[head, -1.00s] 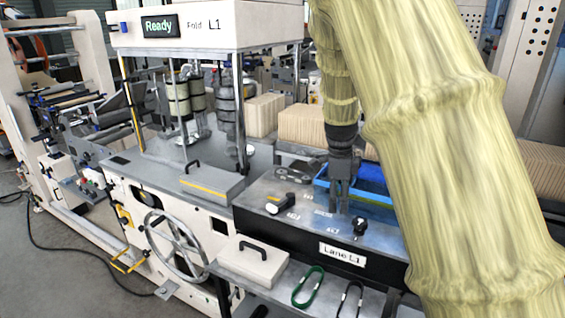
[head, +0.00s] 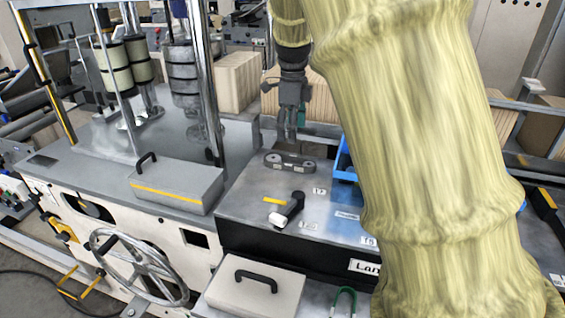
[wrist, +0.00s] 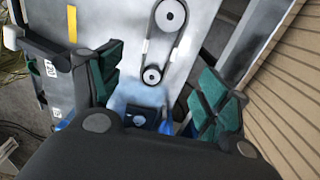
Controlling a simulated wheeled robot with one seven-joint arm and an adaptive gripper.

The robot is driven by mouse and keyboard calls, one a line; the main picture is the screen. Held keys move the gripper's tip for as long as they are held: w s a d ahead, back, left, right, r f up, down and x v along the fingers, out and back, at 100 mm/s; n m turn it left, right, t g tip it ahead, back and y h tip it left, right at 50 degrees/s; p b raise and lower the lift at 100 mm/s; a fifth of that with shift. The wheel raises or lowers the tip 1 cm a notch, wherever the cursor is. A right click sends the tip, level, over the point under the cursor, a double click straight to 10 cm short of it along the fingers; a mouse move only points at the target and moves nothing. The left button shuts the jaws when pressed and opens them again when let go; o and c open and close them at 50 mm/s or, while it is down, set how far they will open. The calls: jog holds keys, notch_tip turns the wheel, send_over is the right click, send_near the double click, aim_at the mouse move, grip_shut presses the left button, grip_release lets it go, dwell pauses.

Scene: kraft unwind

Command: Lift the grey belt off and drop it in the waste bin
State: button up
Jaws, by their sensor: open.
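The dark grey belt (wrist: 149,47) runs around two pale pulleys, a larger and a smaller one, in the wrist view. In the head view the belt and pulleys (head: 290,161) sit on the grey machine top. My gripper (head: 290,136) points down just behind and above them. In the wrist view my gripper (wrist: 160,88) is open, its green-padded fingers wide apart with nothing between them. The belt lies ahead of the fingertips, apart from them. I cannot identify a waste bin; a blue container (head: 344,160) is partly hidden by my arm.
A black handle with a white end (head: 288,209) stands in front of the pulleys. A lidded box with a black handle (head: 255,287) and a green belt (head: 343,302) are on the front shelf. Upright posts (head: 205,85) rise at left. Stacked cardboard (head: 237,82) stands behind.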

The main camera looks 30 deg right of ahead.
send_over(289, 156)
jog(key=s, duration=0.2)
jog(key=f, duration=0.2)
jog(key=a+f+p, duration=0.1)
jog(key=f, duration=0.1)
jog(key=shift+s+f, duration=0.2)
jog(key=shift+f, duration=0.1)
jog(key=shift+s+f, duration=0.1)
jog(key=shift+f, duration=0.3)
jog(key=f+p, duration=0.1)
jog(key=f, duration=0.2)
jog(key=shift+w+a+f+p, duration=0.15)
jog(key=shift+w+p, duration=0.2)
jog(key=shift+f, duration=0.6)
jog(key=shift+c, duration=0.2)
jog(key=c, duration=1.1)
jog(key=shift+r, duration=0.1)
